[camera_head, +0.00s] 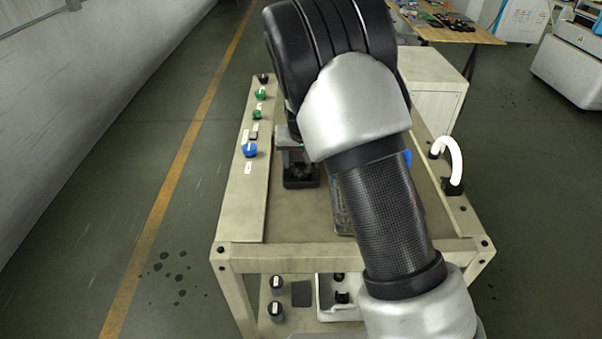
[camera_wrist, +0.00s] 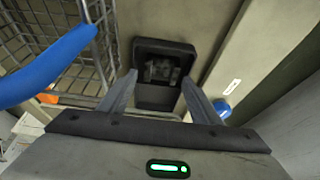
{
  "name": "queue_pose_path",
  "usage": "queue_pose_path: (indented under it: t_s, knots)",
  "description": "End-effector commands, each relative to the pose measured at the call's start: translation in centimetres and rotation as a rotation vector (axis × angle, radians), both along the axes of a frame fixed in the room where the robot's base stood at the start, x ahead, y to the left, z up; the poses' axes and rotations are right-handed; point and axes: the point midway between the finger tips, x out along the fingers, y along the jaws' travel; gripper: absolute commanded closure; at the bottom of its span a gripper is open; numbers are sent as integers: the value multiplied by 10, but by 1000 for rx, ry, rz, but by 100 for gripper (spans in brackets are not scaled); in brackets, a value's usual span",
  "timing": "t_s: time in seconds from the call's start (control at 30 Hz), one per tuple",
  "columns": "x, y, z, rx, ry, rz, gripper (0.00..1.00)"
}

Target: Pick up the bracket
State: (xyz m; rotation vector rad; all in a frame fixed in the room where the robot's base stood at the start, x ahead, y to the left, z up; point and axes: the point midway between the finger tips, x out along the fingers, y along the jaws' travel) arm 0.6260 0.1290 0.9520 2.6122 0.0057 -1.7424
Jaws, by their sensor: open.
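In the wrist view a small grey metal piece, which looks like the bracket (camera_wrist: 162,70), sits in a square black holder (camera_wrist: 146,46) on the bench top. Its exact shape is hard to make out. In the head view the black holder (camera_head: 300,184) stands at the left of the bench top, partly covered by my arm. My gripper (camera_wrist: 158,77) is open, its two fingers apart either side of the holder's near part in the wrist view. Nothing is between the fingers. I cannot tell how far above the piece the fingertips are.
A wire basket (camera_wrist: 107,42) with a blue handle (camera_wrist: 45,68) stands close beside the holder. A raised strip with knobs, including a blue knob (camera_head: 250,150), runs along the bench's left edge. A white curved handle (camera_head: 456,155) is at the right. The lower shelf holds several small items.

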Motion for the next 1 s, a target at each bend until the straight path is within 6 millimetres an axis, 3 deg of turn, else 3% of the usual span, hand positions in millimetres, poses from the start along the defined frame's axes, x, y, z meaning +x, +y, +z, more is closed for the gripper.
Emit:
queue_pose_path:
  t_s: [0.3, 0.57, 0.6, 0.87, 1.0]
  knots:
    - [15, 2, -41, -1, 2, -1, 42]
    - [17, 3, -44, 0, 1, 0, 42]
    - [16, 3, -44, 0, 1, 0, 44]
    - [16, 3, -44, 0, 1, 0, 88]
    - [17, 3, -43, 0, -2, 0, 89]
